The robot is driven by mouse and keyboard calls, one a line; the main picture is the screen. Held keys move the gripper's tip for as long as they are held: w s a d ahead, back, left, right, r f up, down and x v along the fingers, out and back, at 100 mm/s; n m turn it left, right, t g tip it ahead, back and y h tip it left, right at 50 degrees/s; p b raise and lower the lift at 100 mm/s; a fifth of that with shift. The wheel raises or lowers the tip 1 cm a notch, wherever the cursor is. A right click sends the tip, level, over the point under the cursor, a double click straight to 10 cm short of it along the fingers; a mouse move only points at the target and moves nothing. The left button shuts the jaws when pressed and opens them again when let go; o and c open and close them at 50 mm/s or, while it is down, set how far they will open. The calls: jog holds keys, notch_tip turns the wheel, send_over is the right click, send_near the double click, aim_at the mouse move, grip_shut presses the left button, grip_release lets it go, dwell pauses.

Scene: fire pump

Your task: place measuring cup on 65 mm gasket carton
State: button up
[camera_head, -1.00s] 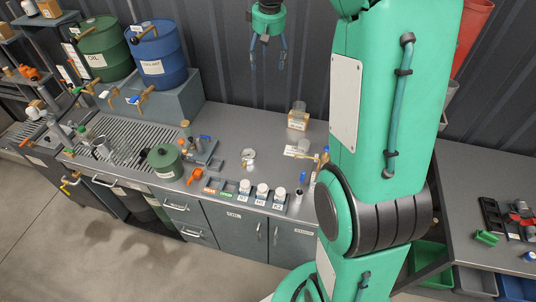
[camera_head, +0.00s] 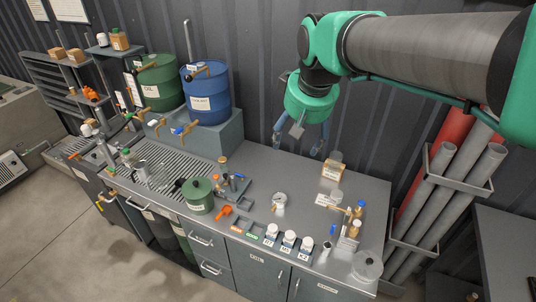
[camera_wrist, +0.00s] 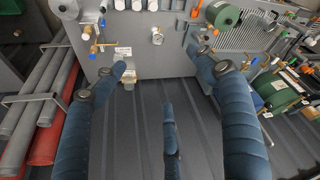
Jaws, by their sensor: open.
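A small tan carton with a white label (camera_head: 332,174) stands near the back edge of the counter. A clear cup-like shape (camera_head: 336,157), probably the measuring cup, shows at its top. It looks to be resting on the carton, but the print is too small to read. My gripper (camera_head: 299,146) is open and empty, above the back of the counter and left of the carton in the head view. Its blue fingers are spread wide in the wrist view (camera_wrist: 168,95).
Another clear vessel (camera_head: 366,266) stands at the counter's front right corner. Several white-capped bottles (camera_head: 289,240) line the front edge. A gauge (camera_head: 279,201) lies mid-counter. Blue (camera_head: 206,95) and green drums stand at the left. Grey pipes (camera_head: 460,190) stand at the right. Other cartons (camera_head: 119,41) sit on shelves.

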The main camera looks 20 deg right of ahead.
jog(key=s+a+f, duration=0.2)
jog(key=s+a, duration=0.1)
jog(key=s, duration=0.5)
jog(key=s+a+f+t, duration=0.1)
jog(key=s+a+f, duration=0.2)
jog(key=s, duration=0.5)
jog(key=shift+s+y, duration=0.3)
jog(key=shift+s, duration=0.1)
jog(key=shift+a+f, duration=0.1)
notch_tip(320, 180, down, 17)
jog(key=b, duration=1.7)
jog(key=shift+r, duration=0.2)
notch_tip(320, 180, down, 12)
jog(key=b, duration=1.2)
jog(key=shift+o, duration=0.4)
